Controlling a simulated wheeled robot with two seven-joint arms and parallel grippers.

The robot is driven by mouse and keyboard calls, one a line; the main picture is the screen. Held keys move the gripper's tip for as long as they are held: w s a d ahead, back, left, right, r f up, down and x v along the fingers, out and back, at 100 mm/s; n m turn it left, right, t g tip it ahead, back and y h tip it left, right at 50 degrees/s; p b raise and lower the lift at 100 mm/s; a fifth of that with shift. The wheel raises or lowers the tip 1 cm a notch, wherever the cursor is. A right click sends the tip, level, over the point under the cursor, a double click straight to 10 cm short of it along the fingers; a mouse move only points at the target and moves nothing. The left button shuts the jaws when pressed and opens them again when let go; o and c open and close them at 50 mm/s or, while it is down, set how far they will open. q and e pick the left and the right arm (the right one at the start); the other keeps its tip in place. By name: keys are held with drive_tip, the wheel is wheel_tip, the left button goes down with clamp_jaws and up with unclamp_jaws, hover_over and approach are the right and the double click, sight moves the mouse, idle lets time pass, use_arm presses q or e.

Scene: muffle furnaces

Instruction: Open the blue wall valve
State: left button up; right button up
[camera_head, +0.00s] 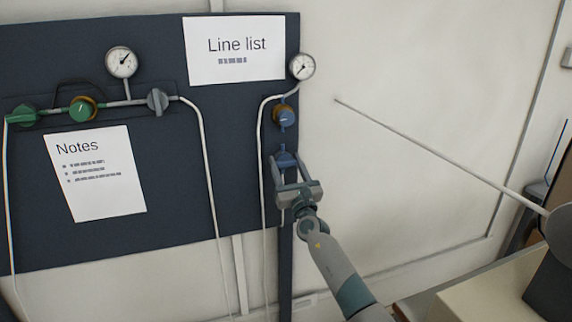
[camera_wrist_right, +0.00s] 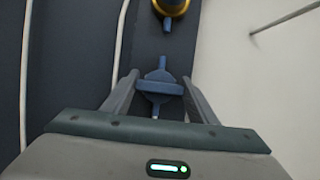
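The blue wall valve (camera_head: 286,157) is on the dark panel near its right edge, below a round blue knob. In the right wrist view the valve (camera_wrist_right: 159,86) shows a blue handle with its wings spread sideways and a stem running up and down. My right gripper (camera_head: 286,170) reaches up to it from below. In the right wrist view the right gripper (camera_wrist_right: 160,80) has its fingers apart, one on each side of the handle. I cannot tell whether either finger touches it. My left gripper is not in view.
The round blue knob (camera_head: 284,116) and a gauge (camera_head: 302,66) sit just above. A white hose (camera_head: 263,185) runs down beside the valve. Green valve parts (camera_head: 22,115) and a grey valve (camera_head: 157,102) are at left. A pale rod (camera_head: 440,156) crosses the right side.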

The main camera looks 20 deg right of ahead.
drive_tip(key=shift+m+h, duration=0.4)
drive_tip(key=shift+m, duration=0.3)
drive_tip(key=m+h, duration=0.1)
drive_tip(key=m, duration=0.1)
drive_tip(key=m+h+p, duration=0.1)
drive_tip(key=m, duration=0.2)
drive_tip(key=shift+r+h, duration=0.1)
drive_tip(key=shift+h, duration=0.3)
drive_tip(key=m+g+h+p, duration=0.1)
drive_tip(key=m, duration=0.2)
drive_tip(key=m+g+h+p, duration=0.1)
drive_tip(key=m, duration=0.3)
drive_tip(key=shift+h, duration=0.3)
drive_tip(key=m+g+h+p, duration=0.1)
drive_tip(key=m+g, duration=0.1)
drive_tip(key=m, duration=0.3)
drive_tip(key=shift+p, duration=0.4)
drive_tip(key=shift+d+f+m+g+p, duration=0.15)
drive_tip(key=shift+m+g+p, duration=0.65)
drive_tip(key=shift+m, duration=1.3)
drive_tip(key=shift+f, duration=0.1)
drive_tip(key=o, duration=1)
drive_tip(key=shift+o, duration=0.2)
drive_tip(key=shift+s, duration=0.15)
